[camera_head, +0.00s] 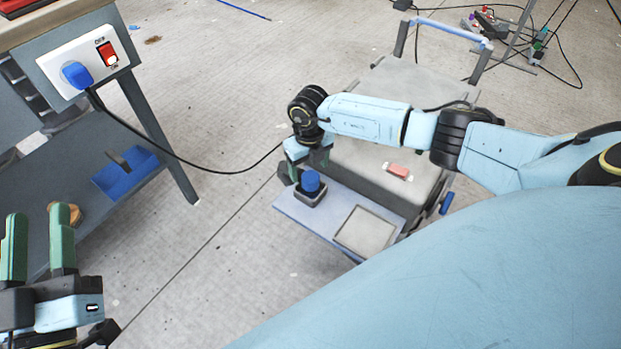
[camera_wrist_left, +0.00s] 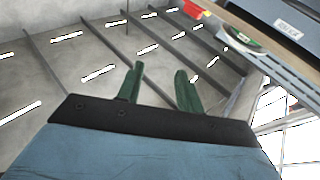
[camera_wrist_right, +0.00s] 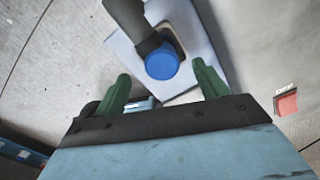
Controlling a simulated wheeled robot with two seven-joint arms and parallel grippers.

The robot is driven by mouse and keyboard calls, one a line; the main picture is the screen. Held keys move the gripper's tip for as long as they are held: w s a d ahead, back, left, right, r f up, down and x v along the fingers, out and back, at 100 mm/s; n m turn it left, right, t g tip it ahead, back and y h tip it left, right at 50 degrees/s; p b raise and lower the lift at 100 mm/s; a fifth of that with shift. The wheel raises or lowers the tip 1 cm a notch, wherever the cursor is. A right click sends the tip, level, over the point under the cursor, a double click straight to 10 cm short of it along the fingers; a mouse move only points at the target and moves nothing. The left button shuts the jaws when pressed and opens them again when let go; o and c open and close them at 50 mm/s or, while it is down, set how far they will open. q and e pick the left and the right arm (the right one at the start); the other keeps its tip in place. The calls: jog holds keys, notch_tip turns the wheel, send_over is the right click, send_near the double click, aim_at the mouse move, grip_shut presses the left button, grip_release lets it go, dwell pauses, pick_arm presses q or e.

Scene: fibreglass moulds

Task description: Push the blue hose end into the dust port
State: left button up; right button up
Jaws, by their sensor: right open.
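My left gripper (camera_head: 38,222) is open and empty at lower left, far from the hose end. I cannot identify the dust port for certain.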

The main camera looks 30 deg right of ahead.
aim_at(311, 176)
jog(key=shift+f, duration=0.1)
jog(key=shift+f, duration=0.25)
notch_tip(311, 176, down, 3)
jog(key=b, duration=0.2)
jog(key=shift+s+d+b, duration=0.1)
jog(key=shift+s+b, duration=0.05)
jog(key=shift+b, duration=0.15)
pick_arm(q)
jog(key=shift+s+a+r+t+h+b, duration=0.15)
jog(key=shift+s+r+t+h, duration=0.1)
jog(key=shift+s+r+t, duration=0.6)
jog(key=shift+s+a+r+t+h+b, duration=0.1)
jog(key=shift+s+r+t+h, duration=0.25)
jog(key=shift+r+t, duration=0.5)
jog(key=shift+s+a+r+t+h+b, duration=0.1)
jog(key=shift+s+r+t+h+b, duration=0.1)
jog(key=shift+s+r+t, duration=0.65)
pick_arm(e)
jog(key=shift+f, duration=0.75)
pick_arm(q)
jog(key=shift+w+f+t, duration=0.25)
pick_arm(e)
jog(key=c, duration=1)
